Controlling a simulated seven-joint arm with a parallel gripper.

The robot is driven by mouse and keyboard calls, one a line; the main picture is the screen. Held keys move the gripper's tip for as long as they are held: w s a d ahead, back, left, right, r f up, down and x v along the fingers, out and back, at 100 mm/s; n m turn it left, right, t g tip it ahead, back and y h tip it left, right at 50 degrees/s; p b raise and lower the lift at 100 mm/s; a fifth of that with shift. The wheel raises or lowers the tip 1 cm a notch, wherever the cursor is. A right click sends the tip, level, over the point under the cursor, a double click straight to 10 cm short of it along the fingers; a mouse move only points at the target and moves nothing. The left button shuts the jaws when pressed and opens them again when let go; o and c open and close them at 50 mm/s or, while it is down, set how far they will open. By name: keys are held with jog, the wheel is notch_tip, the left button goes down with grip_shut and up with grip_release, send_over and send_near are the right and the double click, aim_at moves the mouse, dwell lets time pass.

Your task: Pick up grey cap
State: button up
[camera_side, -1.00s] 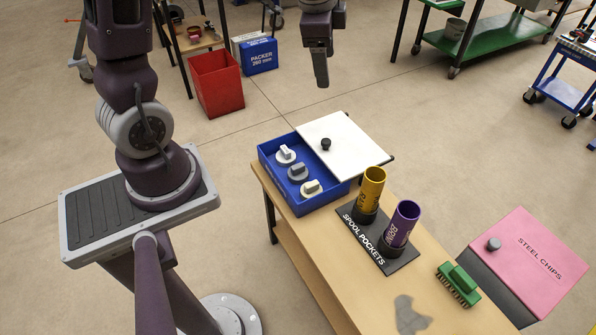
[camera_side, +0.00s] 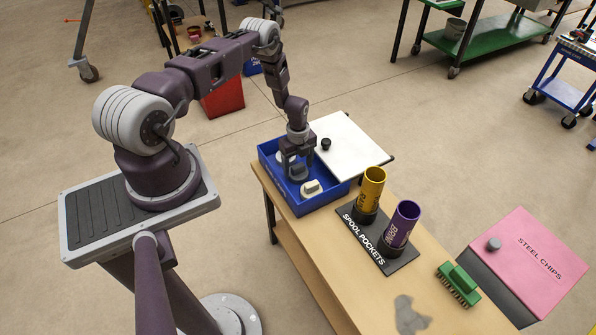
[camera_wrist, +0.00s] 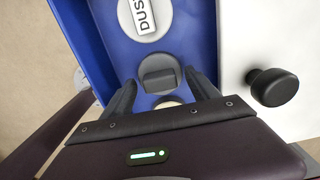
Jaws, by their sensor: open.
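The grey cap (camera_side: 297,171) sits in the blue box, in the middle of a row of caps. In the wrist view the grey cap (camera_wrist: 158,75) shows its raised block handle, ahead of and between my fingers. My gripper (camera_side: 297,170) is open and low over the blue box, with its fingers about the grey cap. It also shows in the wrist view (camera_wrist: 160,90), with one dark finger on each side. I cannot tell whether the fingers touch the cap. A white cap (camera_side: 311,188) lies nearer the front of the box.
The blue box (camera_side: 318,206) has walls close around my gripper. Its white lid (camera_side: 350,140) with a black knob (camera_side: 325,144) lies to the right. A yellow tube (camera_side: 372,188) and a purple tube (camera_side: 403,222) stand in a black holder (camera_side: 402,262). A green brush (camera_side: 458,284) lies farther right.

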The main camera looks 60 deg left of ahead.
aim_at(298, 166)
jog(key=shift+f, duration=0.25)
grip_shut()
notch_tip(298, 166, up, 10)
jog(key=shift+r, duration=0.1)
dwell(0.4)
